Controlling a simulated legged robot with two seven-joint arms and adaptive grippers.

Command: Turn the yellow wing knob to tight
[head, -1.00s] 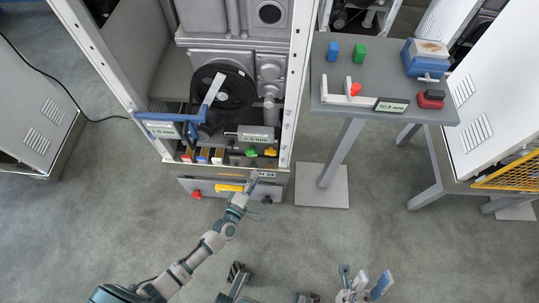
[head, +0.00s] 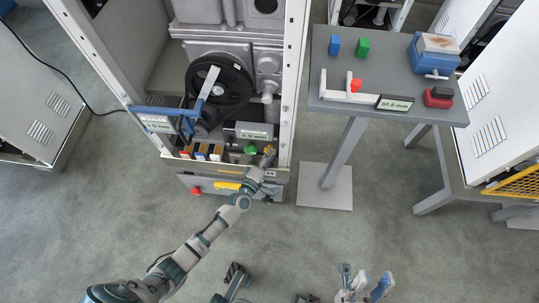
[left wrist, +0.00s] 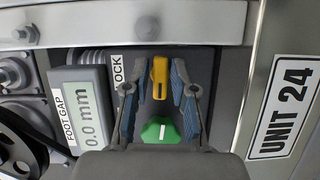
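The yellow wing knob (left wrist: 159,77) sits on the dark panel in the left wrist view, its wing roughly upright in the picture. My left gripper (left wrist: 158,86) is open, with one finger on each side of the knob and gaps between. In the head view my left gripper (head: 266,161) is at the lower right of the cabinet front and largely covers the yellow knob. A green knob (left wrist: 160,131) with a white mark lies just below the yellow one. My right gripper (head: 370,279) is open and empty at the bottom of the head view.
A foot gap display (left wrist: 89,113) reads 0.0 mm left of the knobs. A partly covered lock label (left wrist: 117,70) and a UNIT 24 plate (left wrist: 284,105) flank the panel. A grey table (head: 391,78) with blocks and a gauge stands right of the cabinet.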

